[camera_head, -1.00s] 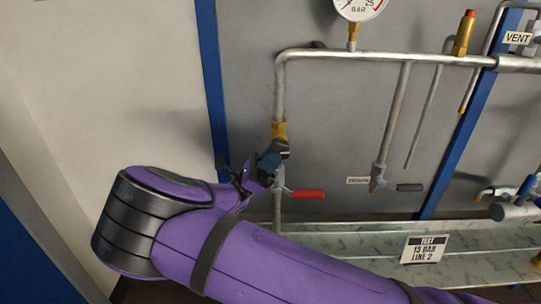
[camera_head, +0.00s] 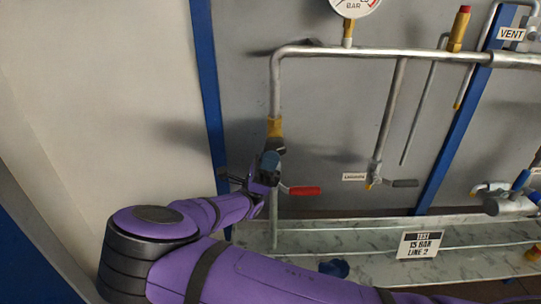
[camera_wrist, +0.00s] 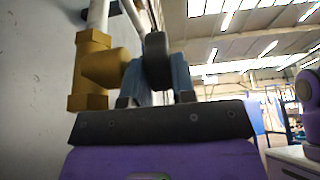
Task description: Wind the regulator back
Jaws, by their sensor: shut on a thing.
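The regulator's brass body (camera_head: 275,127) sits on the vertical pipe at the left end of the pipework. It also shows at the left in the wrist view (camera_wrist: 92,70), with a stub pointing toward my gripper. A dark round knob (camera_wrist: 157,60) is at the end of that stub. My gripper (camera_head: 267,168) is just below the brass body in the head view. In the wrist view its blue fingers (camera_wrist: 180,75) are shut on the dark knob.
A red lever (camera_head: 303,191) sticks out right beside my gripper. A grey-handled valve (camera_head: 403,183) hangs further right. A gauge (camera_head: 354,5) tops the pipe. A sign (camera_head: 419,245) reads 15 bar, line 2. A blue round part (camera_head: 335,268) shows below, behind my arm.

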